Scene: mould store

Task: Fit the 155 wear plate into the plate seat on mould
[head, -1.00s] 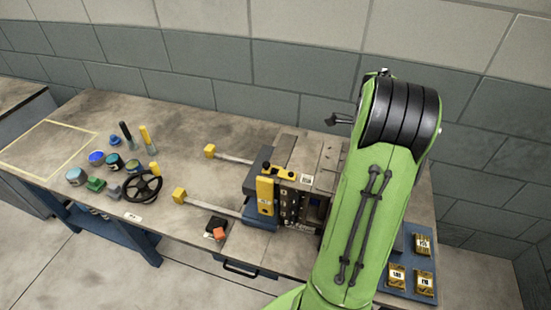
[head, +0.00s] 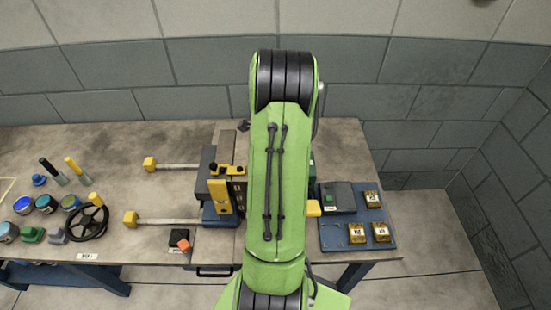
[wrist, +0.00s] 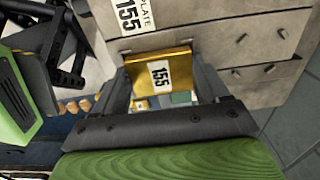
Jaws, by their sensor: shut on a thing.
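In the wrist view, my gripper (wrist: 159,66) is shut on a gold plate (wrist: 140,76) with a white 155 label. The plate sits between the two dark fingertips. Just beyond it is the pale grey face of the mould (wrist: 215,55), with a white label (wrist: 130,14) reading 155 and PLATE. I cannot tell whether plate and mould touch; the seat's opening is not clear behind the plate. In the head view, the mould (head: 208,180) shows partly left of my green arm, which hides the rest of it and my gripper.
A blue tray (head: 332,239) at right holds several gold plates (head: 356,232) and a dark grey box (head: 338,197). Yellow-ended bars (head: 165,222) extend left of the mould. A handwheel (head: 89,222), pots and an orange block (head: 183,244) stand left.

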